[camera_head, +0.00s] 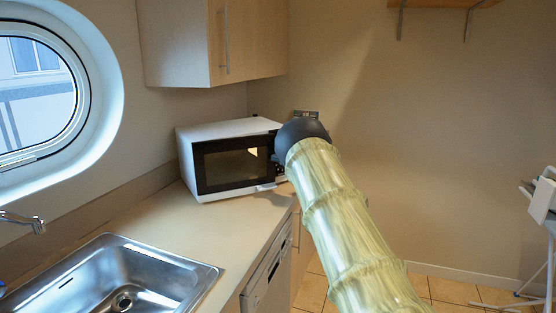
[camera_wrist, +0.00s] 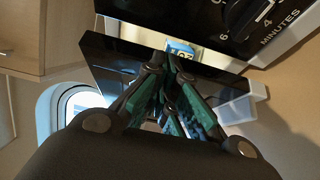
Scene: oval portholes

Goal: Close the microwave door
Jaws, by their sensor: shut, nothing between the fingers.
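The white microwave (camera_head: 225,131) sits on the counter in the head view. Its black-framed door (camera_head: 230,167) has a dark window and a pale handle (camera_head: 267,187) low at the right. In the wrist view the dark door (camera_wrist: 105,58) and pale handle (camera_wrist: 238,108) lie beyond my fingers. A gap shows between door and control panel (camera_wrist: 272,22), so the door looks ajar; how far is unclear. My gripper (camera_wrist: 160,76) is shut and empty, in front of the door; contact cannot be told. My arm hides it and the microwave's right side in the head view.
The counter (camera_head: 225,222) runs forward from the microwave to a steel sink (camera_head: 125,275). A wall cabinet (camera_head: 215,45) hangs above. A porthole window (camera_head: 35,90) is on the left. A metal rack (camera_head: 545,210) stands far right; tiled floor is open between.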

